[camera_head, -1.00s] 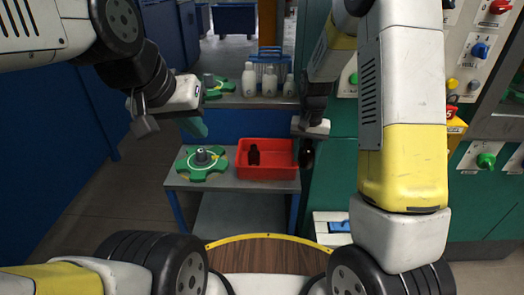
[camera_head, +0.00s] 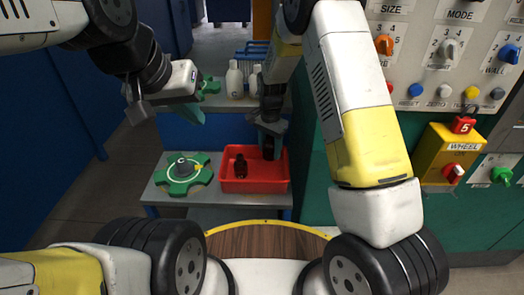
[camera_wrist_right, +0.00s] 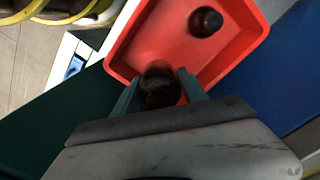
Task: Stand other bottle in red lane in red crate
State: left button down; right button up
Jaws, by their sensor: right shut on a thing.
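The red crate (camera_head: 230,184) stands on a low grey shelf in the head view; its wall also shows in the right wrist view (camera_wrist_right: 245,45). One dark amber bottle (camera_head: 240,166) stands inside the crate's left part; it shows in the right wrist view (camera_wrist_right: 206,21). My right gripper (camera_head: 268,150) is over the crate's right part. In the right wrist view my right gripper (camera_wrist_right: 160,85) is shut on the other bottle (camera_wrist_right: 159,88), at the crate's near side. I cannot tell whether this bottle touches the crate floor. My left gripper (camera_head: 165,105) hangs left of the crate, its jaws unclear.
A green fixture (camera_head: 183,172) sits left of the crate on the same shelf. White bottles (camera_head: 234,80) stand on a higher shelf behind. A green cabinet and a control panel (camera_head: 440,60) stand to the right.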

jog(key=f, duration=0.4)
jog(key=w+f, duration=0.1)
jog(key=f, duration=0.1)
jog(key=shift+f, duration=2.05)
jog(key=shift+f, duration=0.15)
jog(key=o, duration=1.4)
notch_tip(320, 180, up, 12)
jog(key=shift+r, duration=0.15)
